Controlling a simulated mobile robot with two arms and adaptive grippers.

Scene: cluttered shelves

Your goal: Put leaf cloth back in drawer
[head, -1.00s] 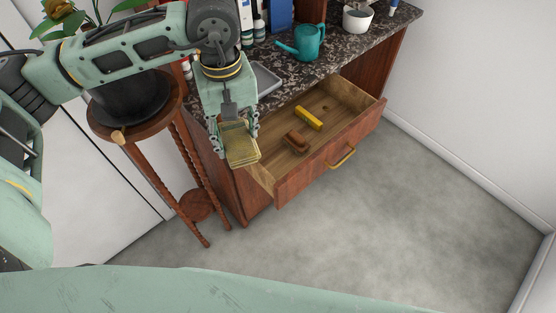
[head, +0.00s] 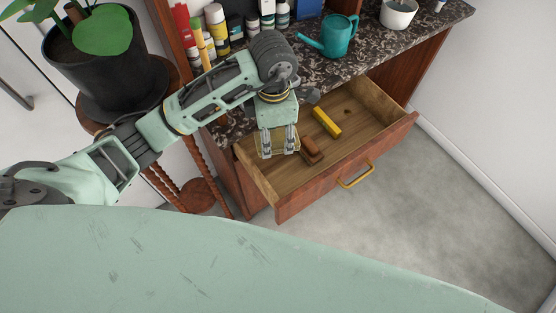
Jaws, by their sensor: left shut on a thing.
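The drawer (head: 359,148) of the wooden cabinet is pulled open, with a yellow handle on its front. My left gripper (head: 278,151) points down over the left part of the drawer. It is shut on the yellowish leaf cloth (head: 264,145), which is partly hidden behind the fingers. I cannot tell whether the cloth touches the drawer floor. Inside the drawer, a brown block-like item (head: 311,151) lies just right of the gripper, and a yellow item (head: 326,122) lies farther back. My right gripper is not in view.
The speckled counter (head: 375,55) above holds a teal watering can (head: 333,36), a white pot (head: 398,13) and several bottles (head: 217,27). A potted plant (head: 100,55) stands on a wooden stand at left. The drawer's right part is clear.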

